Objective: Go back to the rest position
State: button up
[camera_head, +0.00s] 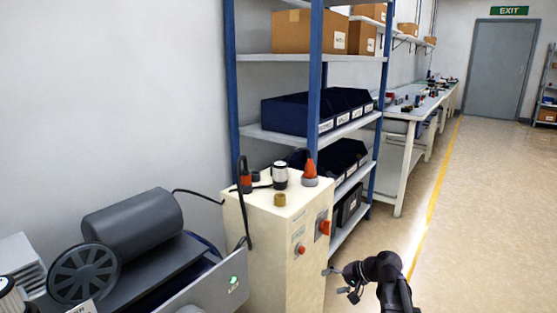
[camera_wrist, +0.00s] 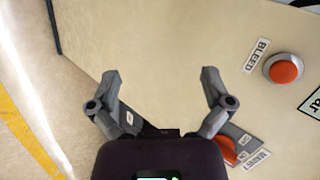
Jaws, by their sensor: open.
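My gripper (camera_head: 340,281) is at the lower right of the head view, to the right of a cream control cabinet (camera_head: 267,258). In the wrist view my gripper (camera_wrist: 160,88) has its two fingers spread wide, with nothing between them. The cream cabinet panel (camera_wrist: 165,40) fills most of the wrist view behind the fingers. Whether the fingers touch the panel cannot be told, but they look apart from it.
The panel has a red button (camera_wrist: 283,68) marked BLEED and a red switch handle (camera_wrist: 227,150). On the cabinet stand an orange-tipped fitting (camera_head: 310,176) and a brass piece (camera_head: 280,200). A shelf rack (camera_head: 314,100) stands behind. Floor (camera_head: 480,230) at right is clear.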

jog(key=s+f+n+g+h+p, duration=0.35)
jog(key=s+h, duration=0.65)
jog(key=s, duration=0.4)
notch_tip(320, 180, up, 38)
jog(key=p, duration=3.7)
jog(key=shift+d+p, duration=0.35)
jog(key=shift+w+f+g, duration=0.1)
jog(key=shift+g, duration=0.15)
